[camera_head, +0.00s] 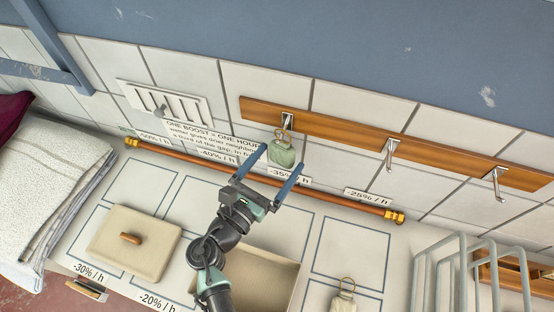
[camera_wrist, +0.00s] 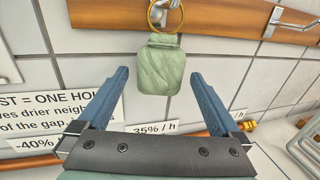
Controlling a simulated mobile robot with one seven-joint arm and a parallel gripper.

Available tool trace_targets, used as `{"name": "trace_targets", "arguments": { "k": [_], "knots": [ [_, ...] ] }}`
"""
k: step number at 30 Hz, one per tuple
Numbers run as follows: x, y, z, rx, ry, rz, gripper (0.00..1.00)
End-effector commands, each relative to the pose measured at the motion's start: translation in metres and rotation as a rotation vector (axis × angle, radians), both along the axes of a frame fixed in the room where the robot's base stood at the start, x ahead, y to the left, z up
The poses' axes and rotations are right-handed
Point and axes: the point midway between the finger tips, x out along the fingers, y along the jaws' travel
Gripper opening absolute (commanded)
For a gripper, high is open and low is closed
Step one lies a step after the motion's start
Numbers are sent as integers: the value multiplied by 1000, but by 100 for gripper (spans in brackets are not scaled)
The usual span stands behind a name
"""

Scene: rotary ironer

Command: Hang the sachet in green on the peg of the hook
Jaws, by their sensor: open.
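The green sachet (camera_head: 282,154) is below the left metal hook (camera_head: 287,119) on the wooden rail. Its brass ring (camera_wrist: 164,14) appears to be around the peg of that hook, and the sachet hangs straight down against the tiled wall. In the wrist view the green sachet (camera_wrist: 160,66) shows between and beyond my fingertips. My gripper (camera_head: 282,158) is open, with one blue finger on each side of the sachet's lower part. In the wrist view my gripper (camera_wrist: 159,73) shows clear gaps between both fingers and the sachet.
Two more hooks (camera_head: 391,153) (camera_head: 495,182) on the rail (camera_head: 340,130) are empty. A copper bar (camera_head: 330,194) runs below. A beige lid (camera_head: 133,243), an open bin (camera_head: 262,275) and a pale ringed sachet (camera_head: 343,303) are on the counter. A wire rack (camera_head: 470,260) stands right, folded cloth left.

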Motion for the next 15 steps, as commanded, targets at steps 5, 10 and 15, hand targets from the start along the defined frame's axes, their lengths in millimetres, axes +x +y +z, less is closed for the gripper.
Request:
{"name": "trace_targets", "arguments": {
  "k": [5, 10, 15],
  "knots": [
    [-24, 17, -3, 1, 1, 5, 100],
    [-57, 38, -4, 1, 2, 5, 100],
    [-85, 55, -3, 1, 2, 3, 100]
  ]
}}
